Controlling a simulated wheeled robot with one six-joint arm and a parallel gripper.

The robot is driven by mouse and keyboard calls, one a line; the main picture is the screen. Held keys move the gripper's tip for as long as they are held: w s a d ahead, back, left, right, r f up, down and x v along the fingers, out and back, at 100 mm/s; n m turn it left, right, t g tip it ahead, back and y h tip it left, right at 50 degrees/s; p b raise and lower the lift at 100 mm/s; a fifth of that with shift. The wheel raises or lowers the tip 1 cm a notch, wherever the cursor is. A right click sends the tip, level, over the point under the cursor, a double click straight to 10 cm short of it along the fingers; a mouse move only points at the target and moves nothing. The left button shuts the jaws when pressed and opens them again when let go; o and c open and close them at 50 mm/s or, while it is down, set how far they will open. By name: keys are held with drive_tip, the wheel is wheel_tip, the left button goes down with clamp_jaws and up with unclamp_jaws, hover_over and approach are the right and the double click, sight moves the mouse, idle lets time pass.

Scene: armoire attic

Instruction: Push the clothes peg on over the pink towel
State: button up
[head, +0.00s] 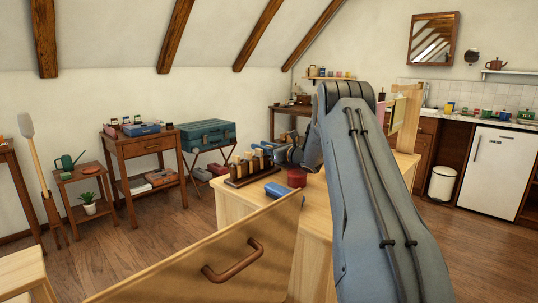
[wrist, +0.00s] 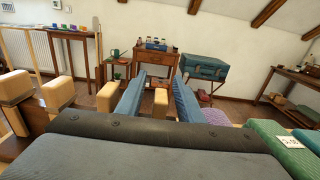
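A dark wooden rack (head: 238,182) stands on the pale wooden cabinet top, holding several upright light wooden pieces that look like clothes pegs. My gripper (head: 268,148) is at the rack, small and partly hidden by its own links. In the wrist view my gripper (wrist: 158,82) is open, with its two blue fingers apart. One wooden peg (wrist: 160,102) shows between the fingers with visible gaps on both sides. Another peg (wrist: 107,97) is just outside the left finger. A strip of pink cloth, seemingly the towel (head: 388,119), shows by a pale wooden frame right of my arm, mostly hidden.
A blue box (head: 283,194) and a red round container (head: 297,178) are on the cabinet top near the rack. A wooden panel with a handle (head: 233,261) projects at the front. In the wrist view a green labelled box (wrist: 285,135) lies to the right.

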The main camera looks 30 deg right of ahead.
clamp_jaws()
drive_tip(key=shift+r, duration=0.15)
